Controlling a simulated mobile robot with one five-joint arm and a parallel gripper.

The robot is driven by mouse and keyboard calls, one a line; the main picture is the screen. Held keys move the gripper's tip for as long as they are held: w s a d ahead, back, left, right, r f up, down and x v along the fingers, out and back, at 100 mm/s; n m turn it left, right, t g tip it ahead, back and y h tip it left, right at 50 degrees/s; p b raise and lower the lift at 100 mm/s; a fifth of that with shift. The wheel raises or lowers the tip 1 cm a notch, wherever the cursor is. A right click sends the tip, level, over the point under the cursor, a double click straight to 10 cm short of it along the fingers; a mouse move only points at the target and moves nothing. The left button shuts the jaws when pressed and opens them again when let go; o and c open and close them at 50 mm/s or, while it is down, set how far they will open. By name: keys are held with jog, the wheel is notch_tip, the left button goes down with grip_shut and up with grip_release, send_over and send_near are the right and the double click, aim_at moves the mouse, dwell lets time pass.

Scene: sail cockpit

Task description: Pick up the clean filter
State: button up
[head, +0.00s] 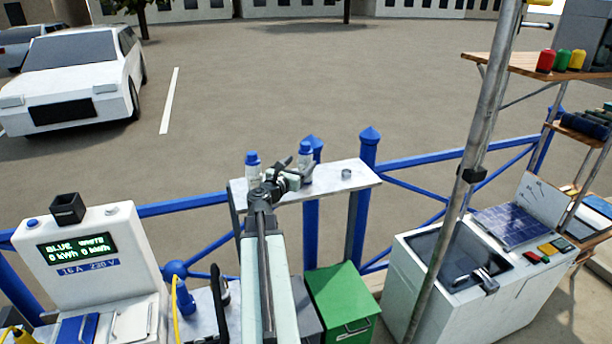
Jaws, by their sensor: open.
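A pale shelf (330,180) on the blue railing holds two pale cylinders with blue tops, a left one (252,160) and a right one (305,150). A small grey round piece (346,174) lies further right on the shelf. I cannot tell which of these is the clean filter, as no label can be read. My gripper (294,171) is open over the shelf, close to the right cylinder and overlapping its lower part in the view. I cannot tell whether it touches the cylinder. My arm comes up from the bottom of the picture and hides the shelf's front middle.
A white meter pedestal (85,225) stands at left and a green box (342,300) below the shelf. A leaning metal pole (468,170) and a white sink unit (425,300) stand at right. The blue railing (425,155) runs across. The shelf's right end is mostly clear.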

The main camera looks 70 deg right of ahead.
aim_at(309, 159)
notch_tip(309, 159, down, 2)
jog(key=shift+w+f+b, duration=0.1)
jog(key=shift+b, duration=0.4)
jog(key=shift+d+r, duration=0.2)
jog(key=shift+d, duration=0.05)
jog(key=d, duration=0.5)
jog(key=s+d, duration=0.1)
jog(key=d, duration=0.1)
jog(key=shift+d+f, duration=0.2)
jog(key=shift+d, duration=0.05)
jog(key=shift+a, duration=0.15)
grip_shut()
jog(key=shift+r, duration=0.1)
